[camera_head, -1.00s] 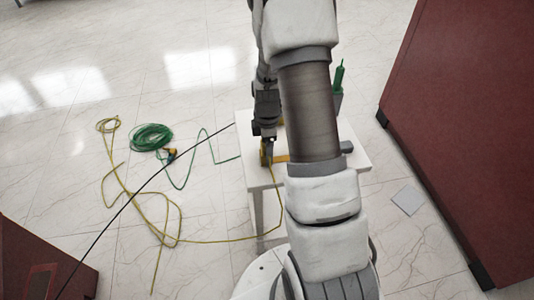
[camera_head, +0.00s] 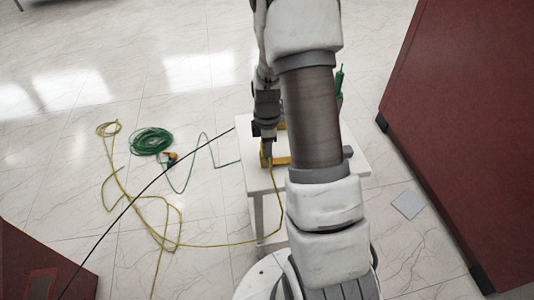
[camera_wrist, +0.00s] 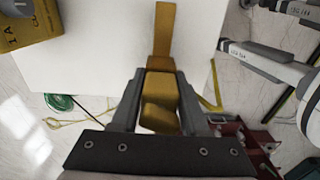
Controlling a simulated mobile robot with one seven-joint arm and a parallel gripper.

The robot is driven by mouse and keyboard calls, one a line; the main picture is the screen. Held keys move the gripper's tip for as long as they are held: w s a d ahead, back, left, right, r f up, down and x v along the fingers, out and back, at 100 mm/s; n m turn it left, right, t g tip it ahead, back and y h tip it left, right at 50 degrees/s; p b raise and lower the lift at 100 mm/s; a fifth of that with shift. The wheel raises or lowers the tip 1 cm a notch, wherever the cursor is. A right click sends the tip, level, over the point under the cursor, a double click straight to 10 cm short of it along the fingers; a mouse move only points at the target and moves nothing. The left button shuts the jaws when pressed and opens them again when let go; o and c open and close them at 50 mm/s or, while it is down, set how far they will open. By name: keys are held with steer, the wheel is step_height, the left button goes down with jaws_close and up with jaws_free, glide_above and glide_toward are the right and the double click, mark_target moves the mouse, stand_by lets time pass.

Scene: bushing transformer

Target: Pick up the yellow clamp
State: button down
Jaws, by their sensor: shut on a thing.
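The yellow clamp (camera_wrist: 160,88) is between the two fingers of my gripper (camera_wrist: 160,105) in the wrist view, and the fingers are shut on it. A flat orange-yellow bar of the clamp reaches away from the fingers over the white table (camera_wrist: 105,55). In the head view the clamp (camera_head: 279,160) shows only in part beside my arm, at the level of the white tabletop (camera_head: 256,180). My gripper (camera_head: 266,156) is there at its left end. My arm hides much of the table and the clamp. I cannot tell whether the clamp touches the table.
A yellow box (camera_wrist: 35,25) stands on the table. A green tool (camera_head: 339,78) shows behind my arm. A green coil (camera_head: 151,140) and a yellow cable (camera_head: 150,222) lie on the floor at left. Dark red cabinets (camera_head: 465,120) stand at the right and lower left.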

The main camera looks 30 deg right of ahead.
steer(key=r, duration=0.1)
steer(key=d+r, duration=0.1)
steer(key=r, duration=0.1)
steer(key=shift+d+r+p, duration=0.15)
steer(key=shift+r+p, duration=0.15)
steer(key=shift+p, duration=0.05)
steer(key=d+r+p, duration=0.6)
steer(key=d+r, duration=0.4)
steer(key=r, duration=0.2)
steer(key=shift+s+d+r, duration=0.2)
steer(key=shift+s+r, duration=0.05)
steer(key=shift+s, duration=0.15)
